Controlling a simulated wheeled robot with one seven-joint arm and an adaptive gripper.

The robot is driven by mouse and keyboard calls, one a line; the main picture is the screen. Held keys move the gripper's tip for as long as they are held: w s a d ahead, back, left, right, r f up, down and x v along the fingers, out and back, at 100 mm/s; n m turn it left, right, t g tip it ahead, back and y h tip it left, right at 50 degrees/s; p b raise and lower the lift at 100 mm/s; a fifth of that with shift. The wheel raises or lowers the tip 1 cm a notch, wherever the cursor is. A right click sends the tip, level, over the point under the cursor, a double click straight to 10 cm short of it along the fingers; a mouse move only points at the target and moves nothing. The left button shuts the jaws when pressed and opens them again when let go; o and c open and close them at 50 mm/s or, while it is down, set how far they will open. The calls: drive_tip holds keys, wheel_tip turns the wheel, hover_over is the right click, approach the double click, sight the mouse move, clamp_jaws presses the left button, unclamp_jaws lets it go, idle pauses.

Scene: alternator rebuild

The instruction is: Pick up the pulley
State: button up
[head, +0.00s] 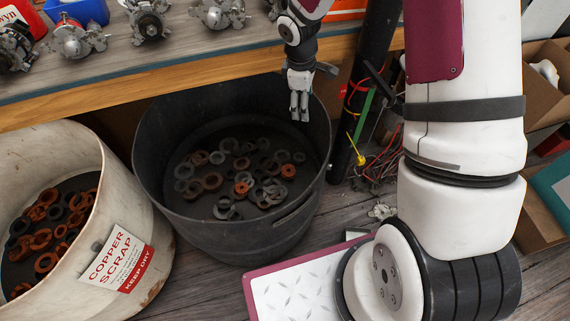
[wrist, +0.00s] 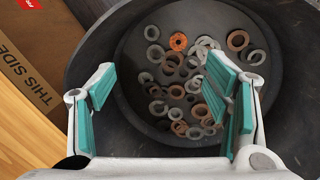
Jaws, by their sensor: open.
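My gripper (head: 300,108) points down over the right rear part of a round black bin (head: 262,236) in the head view. In the wrist view the two teal-padded fingers of my gripper (wrist: 163,78) are spread wide with nothing between the pads. Several grey and rust-orange rings (head: 243,176) lie loose on the bin's floor, below and apart from the fingers. They also show in the wrist view (wrist: 178,41). I cannot tell a pulley for certain among these ring-shaped parts, and none is named on a label.
A white bin (head: 146,215) labelled copper scrap stands left of the black bin, holding rusty and dark rings. A wooden bench (head: 200,70) with several alternator parts (head: 78,38) runs behind the bins. Coloured wires (head: 378,165) and a dark post (head: 362,80) stand close at the right.

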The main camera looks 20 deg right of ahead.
drive_tip(key=w+a+f+n+y+b, duration=0.1)
drive_tip(key=a+f+n+b, duration=0.1)
drive_tip(key=f, duration=0.9)
drive_tip(key=w+a+f+n+y+b, duration=0.1)
drive_tip(key=f+b, duration=0.2)
drive_tip(key=f, duration=0.8)
drive_tip(key=b, duration=0.2)
hover_over(289, 170)
drive_tip(key=shift+g, duration=0.4)
drive_tip(key=f, duration=0.9)
drive_tip(key=shift+d, duration=0.2)
drive_tip(key=shift+a+f+b, duration=0.2)
drive_tip(key=shift+f+b, duration=1.25)
drive_tip(key=shift+f, duration=1.15)
drive_tip(key=shift+c, duration=0.3)
drive_tip(key=c, duration=1.5)
wheel_tip(289, 170, up, 10)
drive_tip(key=p, duration=0.3)
drive_tip(key=shift+p, duration=0.35)
drive_tip(key=shift+r, duration=0.1)
